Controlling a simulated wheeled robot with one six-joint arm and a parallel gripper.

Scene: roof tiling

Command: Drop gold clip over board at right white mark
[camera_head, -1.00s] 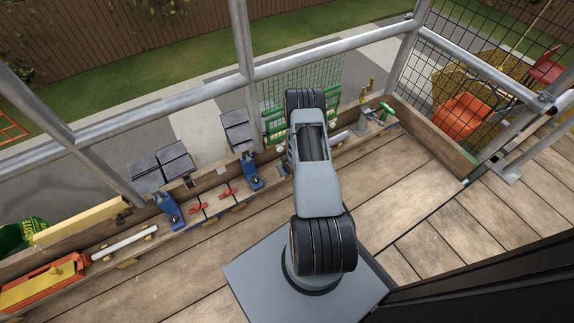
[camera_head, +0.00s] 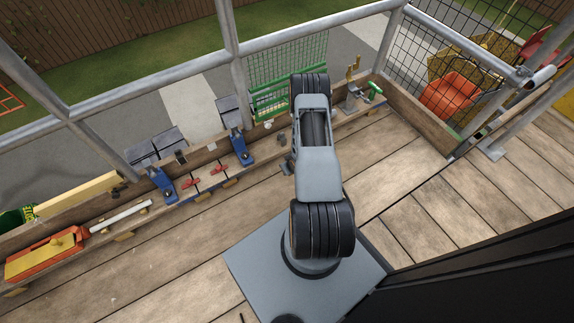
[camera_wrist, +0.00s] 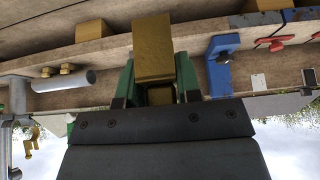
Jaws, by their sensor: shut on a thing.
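In the wrist view my gripper (camera_wrist: 156,82), with green fingers, is shut on a gold clip (camera_wrist: 152,50), a blocky folded piece. The clip overlaps the long wooden board (camera_wrist: 110,78) in that picture; I cannot tell whether it touches it. A small pale mark (camera_wrist: 258,82) shows on the board to the right of the blue clamp (camera_wrist: 220,65). In the head view it may be the pale spot (camera_head: 212,147); another light spot (camera_head: 268,125) lies right of that clamp. My arm hides the gripper and held clip in the head view.
Blue clamps, red-handled clips (camera_head: 191,183), dark tiles (camera_head: 228,112) and a green rack (camera_head: 268,101) line the board. A grey tube (camera_wrist: 62,82) lies left in the wrist view. Metal rails (camera_head: 140,95) run above the board.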

